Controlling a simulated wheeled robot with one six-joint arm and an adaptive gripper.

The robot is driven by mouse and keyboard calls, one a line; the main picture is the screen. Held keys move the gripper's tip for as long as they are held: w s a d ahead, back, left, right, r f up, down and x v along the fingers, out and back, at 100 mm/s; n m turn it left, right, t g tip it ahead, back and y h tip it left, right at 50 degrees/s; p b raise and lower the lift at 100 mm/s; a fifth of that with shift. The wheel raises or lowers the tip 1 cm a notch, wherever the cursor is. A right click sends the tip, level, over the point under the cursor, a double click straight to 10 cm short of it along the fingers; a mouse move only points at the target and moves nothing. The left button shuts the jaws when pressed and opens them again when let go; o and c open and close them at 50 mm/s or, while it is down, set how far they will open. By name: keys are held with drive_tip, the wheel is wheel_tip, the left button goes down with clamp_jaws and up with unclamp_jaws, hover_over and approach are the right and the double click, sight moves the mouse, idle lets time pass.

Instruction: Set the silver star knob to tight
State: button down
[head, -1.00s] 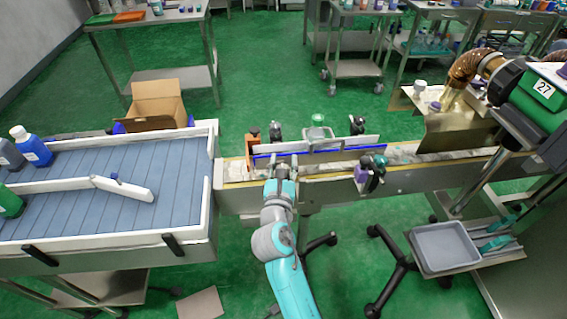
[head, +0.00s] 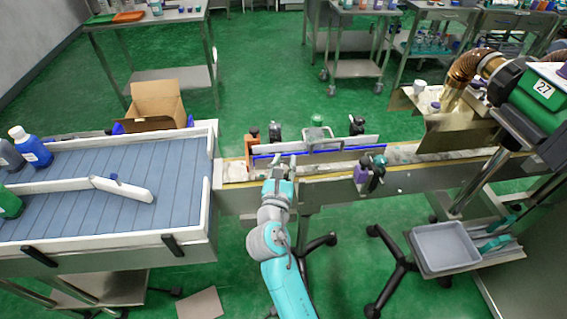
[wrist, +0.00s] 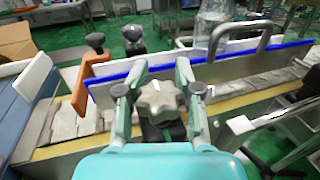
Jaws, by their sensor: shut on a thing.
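The silver star knob (wrist: 159,98) shows in the middle of the wrist view, a lobed grey knob with a white mark line on its top, on a dark base. My gripper (wrist: 159,92) has one finger on each side of the knob and is shut on it. In the head view my gripper (head: 281,166) is at the near side of the conveyor, and the knob is too small to make out there. I cannot read any tight or loose marking around the knob.
The conveyor (head: 330,187) runs across the view with blue-edged guide rails.

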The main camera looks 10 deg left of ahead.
drive_tip(key=shift+s+f+m+h, duration=0.1)
drive_tip(key=shift+m+h, duration=0.4)
drive_tip(key=shift+h, duration=0.3)
drive_tip(key=m+h, duration=0.2)
drive_tip(key=h, duration=0.1)
drive_tip(key=shift+d+g, duration=0.15)
drive_tip(key=shift+g, duration=0.15)
drive_tip(key=shift+s+d+m+g+h, duration=0.1)
drive_tip(key=shift+d+m+g+h, duration=0.1)
drive_tip(key=shift+m+g+h, duration=0.7)
drive_tip(key=shift+s+d+m+g+h, duration=0.1)
drive_tip(key=shift+d+m+g+h, duration=0.15)
drive_tip(key=shift+m+h, duration=1.15)
drive_tip(key=shift+g+h, duration=0.25)
drive_tip(key=shift+h, duration=0.45)
drive_tip(key=shift+f, duration=0.1)
drive_tip(key=c, duration=1.1)
unclamp_jaws()
drive_tip(key=shift+s+a, duration=0.1)
